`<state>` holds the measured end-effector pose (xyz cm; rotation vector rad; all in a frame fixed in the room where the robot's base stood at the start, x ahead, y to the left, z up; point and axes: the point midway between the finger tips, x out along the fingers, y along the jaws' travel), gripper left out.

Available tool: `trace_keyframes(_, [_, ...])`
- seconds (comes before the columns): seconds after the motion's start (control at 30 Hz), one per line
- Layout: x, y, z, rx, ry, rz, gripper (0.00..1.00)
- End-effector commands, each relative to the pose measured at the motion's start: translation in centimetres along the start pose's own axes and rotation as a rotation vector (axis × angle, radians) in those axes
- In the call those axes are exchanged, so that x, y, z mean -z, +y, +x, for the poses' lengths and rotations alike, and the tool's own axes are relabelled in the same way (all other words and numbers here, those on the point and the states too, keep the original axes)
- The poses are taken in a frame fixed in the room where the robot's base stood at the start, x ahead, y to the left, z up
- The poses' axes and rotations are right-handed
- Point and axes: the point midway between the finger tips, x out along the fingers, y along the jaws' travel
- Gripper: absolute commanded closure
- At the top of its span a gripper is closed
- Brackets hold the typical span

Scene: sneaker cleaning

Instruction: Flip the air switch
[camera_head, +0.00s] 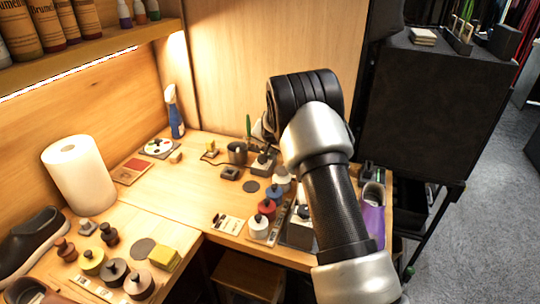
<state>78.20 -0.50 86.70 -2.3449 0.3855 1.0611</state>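My arm comes up from the lower right and bends over the back of the workbench. Its black ribbed joint and silver link hide most of the hand. A small grey-silver part, seemingly of my gripper (259,130), shows at the left of the black joint. I cannot make out its fingers. Below it a small grey box (263,163) stands on the bench, partly hidden. A small black and yellow device (211,151) lies farther left. I cannot tell for sure which of these, if either, is the air switch.
The workbench (190,187) holds a dark cup (237,153), a blue spray bottle (174,112), white, red and blue pots (267,208), and a paper roll (79,176). A shoe (30,243) is at left, a purple item (373,214) at right.

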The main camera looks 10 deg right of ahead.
Motion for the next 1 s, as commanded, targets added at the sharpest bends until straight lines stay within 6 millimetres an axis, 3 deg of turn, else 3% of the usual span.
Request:
trace_keyframes(0.67, [-0.3, 0.3, 0.3, 0.0, 0.0, 0.0, 1.0])
trace_keyframes(1.0, [0.5, -0.4, -0.6, 0.001, 0.001, 0.0, 1.0])
